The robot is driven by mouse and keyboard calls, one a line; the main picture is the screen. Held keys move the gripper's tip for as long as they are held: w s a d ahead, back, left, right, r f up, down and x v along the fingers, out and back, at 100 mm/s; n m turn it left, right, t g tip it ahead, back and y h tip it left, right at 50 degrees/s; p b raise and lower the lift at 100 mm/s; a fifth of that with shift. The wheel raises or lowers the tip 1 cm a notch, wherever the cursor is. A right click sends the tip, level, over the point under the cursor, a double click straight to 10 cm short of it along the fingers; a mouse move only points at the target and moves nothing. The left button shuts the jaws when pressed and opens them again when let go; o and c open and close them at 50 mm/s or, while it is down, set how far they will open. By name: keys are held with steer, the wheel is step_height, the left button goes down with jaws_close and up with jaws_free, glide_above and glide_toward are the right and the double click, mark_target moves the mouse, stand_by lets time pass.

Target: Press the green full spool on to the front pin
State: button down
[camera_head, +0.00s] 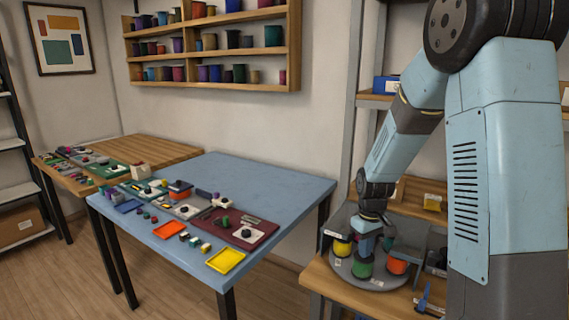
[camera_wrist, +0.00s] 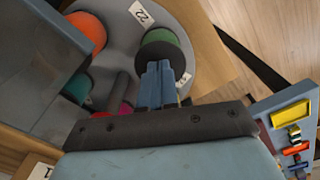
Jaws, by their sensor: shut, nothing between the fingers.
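The green spool (camera_head: 362,268) stands at the front of a round grey plate (camera_head: 345,266). In the wrist view the green spool (camera_wrist: 172,43) shows a dark top and a green side. My gripper (camera_head: 365,243) is directly above it, pointing down. In the wrist view my gripper (camera_wrist: 158,67) has its two fingers shut together with nothing between them, the tips at the spool's top edge. I cannot tell whether they touch it. The front pin is not visible.
A yellow spool (camera_head: 342,247) and an orange spool (camera_head: 397,264) stand on the same plate; the orange one also shows in the wrist view (camera_wrist: 88,33). A grey housing (camera_wrist: 35,60) is close on the left there. A blue table (camera_head: 270,180) with trays stands left.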

stand_by(0.4)
step_height(320, 180, up, 8)
stand_by(1.1)
steer(key=shift+f, duration=0.1)
steer(key=s+r+m+t, duration=0.2)
steer(key=s+r, duration=0.6)
steer(key=s, duration=0.4)
steer(key=s+r+m+t, duration=0.3)
steer(key=s+r, duration=0.6)
steer(key=s, duration=0.3)
steer(key=shift+s+d+t, duration=0.15)
steer(key=shift+t, duration=0.15)
